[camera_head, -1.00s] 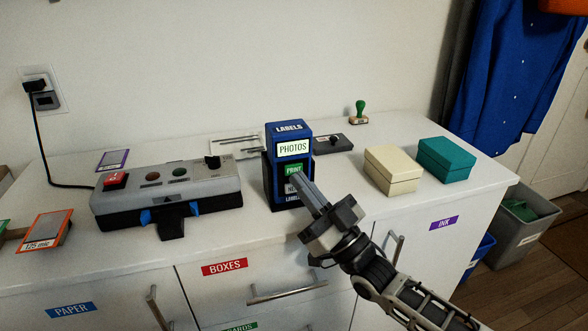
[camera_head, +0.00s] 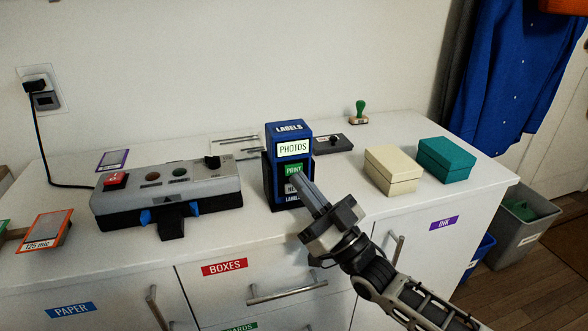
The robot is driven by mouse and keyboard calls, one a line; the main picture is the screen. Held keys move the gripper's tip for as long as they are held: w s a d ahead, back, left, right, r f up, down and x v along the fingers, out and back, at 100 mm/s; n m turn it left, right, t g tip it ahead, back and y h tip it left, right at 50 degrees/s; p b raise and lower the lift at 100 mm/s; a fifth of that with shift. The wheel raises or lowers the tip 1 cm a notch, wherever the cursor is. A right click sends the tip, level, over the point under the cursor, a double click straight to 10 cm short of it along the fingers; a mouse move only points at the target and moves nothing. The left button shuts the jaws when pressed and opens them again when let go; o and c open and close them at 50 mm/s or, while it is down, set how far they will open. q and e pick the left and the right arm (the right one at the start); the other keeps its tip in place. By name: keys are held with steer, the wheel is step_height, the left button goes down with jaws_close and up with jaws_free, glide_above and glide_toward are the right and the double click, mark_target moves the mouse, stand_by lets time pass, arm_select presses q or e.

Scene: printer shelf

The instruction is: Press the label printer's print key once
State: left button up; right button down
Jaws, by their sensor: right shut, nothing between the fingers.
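The blue label printer (camera_head: 289,129) stands upright on the white counter, marked LABELS, with a screen (camera_head: 294,147) reading PHOTOS. Its green PRINT key (camera_head: 294,168) is on the front face below the screen. A grey key lies below it, partly hidden by my fingers. My right gripper (camera_head: 295,179) is shut and empty, with its fingertips at the lower edge of the green key. I cannot tell whether the tips touch the printer. My left gripper is not in view.
A grey laminator-like machine (camera_head: 200,190) with a red switch stands to the left. Cream (camera_head: 393,170) and teal (camera_head: 446,160) boxes stand to the right. A green-handled stamp (camera_head: 359,112) is at the back. Drawer handles (camera_head: 288,291) stick out below the counter.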

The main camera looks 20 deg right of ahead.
steer(key=shift+w, duration=0.1)
stand_by(0.3)
steer(key=shift+w, duration=0.3)
steer(key=shift+w+f+b, duration=0.1)
steer(key=shift+w+b, duration=0.3)
steer(key=shift+b, duration=0.05)
stand_by(0.8)
steer(key=shift+s+f+p, duration=0.1)
steer(key=shift+s+p, duration=0.4)
steer(key=shift+s, duration=0.3)
